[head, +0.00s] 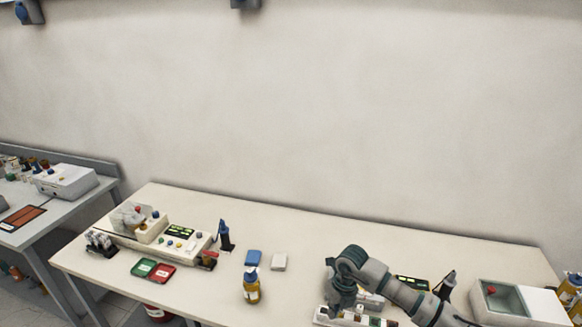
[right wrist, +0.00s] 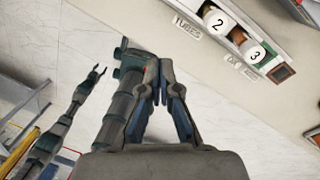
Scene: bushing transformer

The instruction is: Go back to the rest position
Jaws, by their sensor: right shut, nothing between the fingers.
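My right gripper (head: 341,299) is at the end of my right arm, which comes in from the lower right in the head view and bends down over the front of the table, in front of a pale device. In the right wrist view the right gripper (right wrist: 162,74) has its fingers together with nothing between them. It is beside the table edge, over the pale floor. My left gripper (right wrist: 98,72) shows small at the left of the right wrist view, its fingers apart and empty. It is not in the head view.
The long table (head: 350,225) carries a left device (head: 180,240), red and green trays (head: 153,269), a yellow bottle (head: 251,288), blue and white blocks, and a white box (head: 515,301) at right. The right wrist view shows round caps (right wrist: 218,22) numbered 2 and 3.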

